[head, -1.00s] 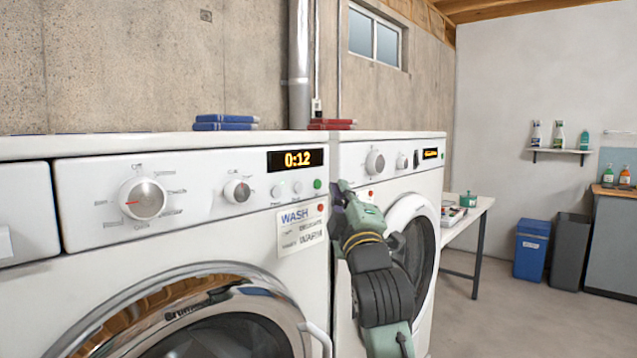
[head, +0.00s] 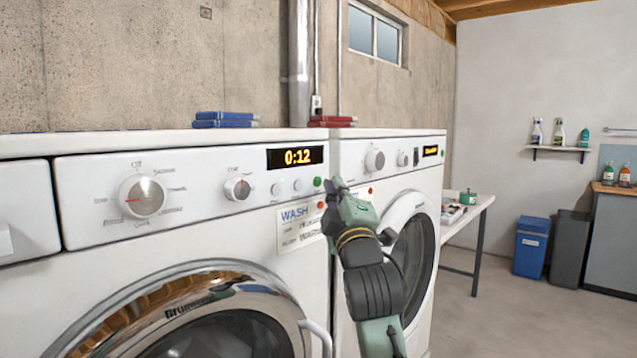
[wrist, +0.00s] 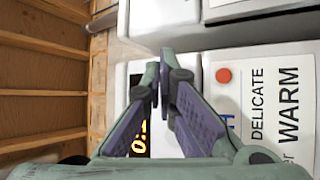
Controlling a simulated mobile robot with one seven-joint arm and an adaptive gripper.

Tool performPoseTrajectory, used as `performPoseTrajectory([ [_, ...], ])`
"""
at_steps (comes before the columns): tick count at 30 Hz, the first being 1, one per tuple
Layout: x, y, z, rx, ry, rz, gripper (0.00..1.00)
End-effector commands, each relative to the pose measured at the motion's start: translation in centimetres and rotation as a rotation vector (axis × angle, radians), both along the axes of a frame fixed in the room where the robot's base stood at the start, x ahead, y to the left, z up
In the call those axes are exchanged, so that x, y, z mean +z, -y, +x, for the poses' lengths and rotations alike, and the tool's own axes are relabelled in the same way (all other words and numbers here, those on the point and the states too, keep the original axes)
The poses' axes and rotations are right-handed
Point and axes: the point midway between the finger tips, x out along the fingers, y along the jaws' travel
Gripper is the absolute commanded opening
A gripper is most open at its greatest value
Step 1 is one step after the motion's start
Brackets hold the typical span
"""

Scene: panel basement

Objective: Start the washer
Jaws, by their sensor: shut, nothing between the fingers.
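The front-left washer (head: 90,265) has a white panel with a large dial (head: 143,197), a smaller dial (head: 237,188) and a lit display (head: 295,157) reading 0:12. A green button (head: 318,182) is at the panel's right end. A red button (head: 321,206) sits below it, at the corner of a card (head: 298,226) headed WASH. My gripper (head: 335,183) is shut and empty, just right of the green button in the head view; I cannot tell if it touches. In the wrist view the fingers (wrist: 161,78) cross before the panel, near the red button (wrist: 223,75); the green button is hidden.
A second machine (head: 345,230) with its own dials and lit display stands right of the washer, behind my arm.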

Motion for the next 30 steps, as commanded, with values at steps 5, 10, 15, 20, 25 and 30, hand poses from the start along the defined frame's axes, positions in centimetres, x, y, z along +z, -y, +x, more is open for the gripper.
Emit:
performPoseTrajectory([
  [5,0.00,0.00,0.00,0.000,0.000,0.000,0.00],
  [10,0.00,0.00,0.00,0.000,0.000,0.000,0.00],
  [15,0.00,0.00,0.00,0.000,0.000,0.000,0.00],
  [20,0.00,-0.14,0.09,0.000,0.000,0.000,0.00],
  [25,-0.01,-0.65,0.42,0.001,0.000,-0.001,0.00],
  [30,-0.02,-0.72,0.51,0.000,-0.001,0.000,0.00],
])
